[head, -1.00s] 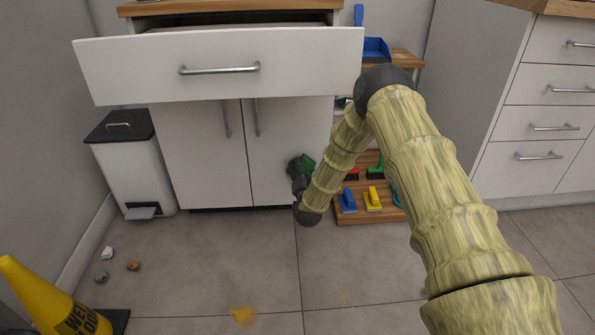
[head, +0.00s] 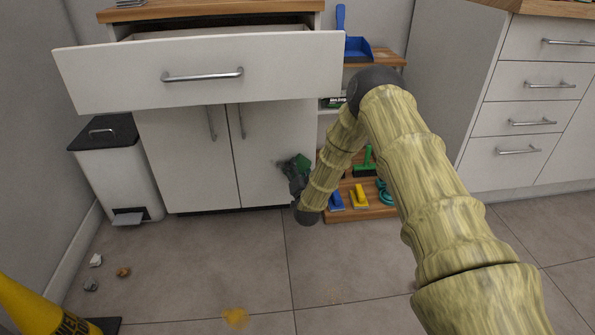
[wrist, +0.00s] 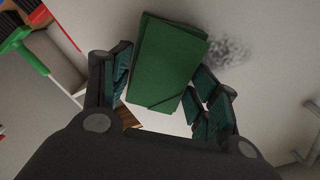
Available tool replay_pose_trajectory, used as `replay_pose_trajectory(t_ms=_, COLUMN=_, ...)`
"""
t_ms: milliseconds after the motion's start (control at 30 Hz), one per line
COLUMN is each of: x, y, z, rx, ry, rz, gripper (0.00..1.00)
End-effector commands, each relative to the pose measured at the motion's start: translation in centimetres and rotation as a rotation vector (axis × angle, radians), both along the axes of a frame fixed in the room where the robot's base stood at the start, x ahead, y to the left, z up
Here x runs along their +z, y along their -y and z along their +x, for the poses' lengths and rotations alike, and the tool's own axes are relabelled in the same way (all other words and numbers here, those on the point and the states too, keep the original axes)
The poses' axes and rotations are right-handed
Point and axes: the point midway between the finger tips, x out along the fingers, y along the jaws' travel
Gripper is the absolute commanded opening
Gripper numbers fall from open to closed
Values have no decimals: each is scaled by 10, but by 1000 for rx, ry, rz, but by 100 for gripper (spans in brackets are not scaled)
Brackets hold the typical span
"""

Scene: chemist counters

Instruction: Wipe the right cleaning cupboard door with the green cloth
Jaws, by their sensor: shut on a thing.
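The green cloth (wrist: 168,62), a folded rectangular pad, is between the fingers of my gripper (wrist: 165,95) in the wrist view. My gripper is shut on it. In the head view, my gripper (head: 297,172) and the green cloth (head: 303,161) are low at the right side of the right cupboard door (head: 272,140). The cloth is against or very close to the white door; contact cannot be told exactly. A grey speckled smudge (wrist: 229,48) shows on the white surface beside the cloth in the wrist view. My forearm stands to the right of the door.
An open drawer (head: 205,75) juts out above the doors. A wooden shelf rack (head: 370,213) with brushes and blue and yellow tools stands at right. A white bin (head: 118,170) stands left. A yellow wet-floor sign (head: 35,310) and small litter lie on the floor at front left.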

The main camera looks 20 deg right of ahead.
Motion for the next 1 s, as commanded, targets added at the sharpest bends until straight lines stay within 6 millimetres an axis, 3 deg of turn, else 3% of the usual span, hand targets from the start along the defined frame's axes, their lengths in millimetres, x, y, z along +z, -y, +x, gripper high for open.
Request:
replay_pose_trajectory(t_ms=400, x=2, y=-28, z=8, rx=4, ry=3, rz=0, gripper=41)
replay_pose_trajectory(t_ms=1000, x=2, y=-53, z=16, rx=2, ry=3, rz=1, gripper=41)
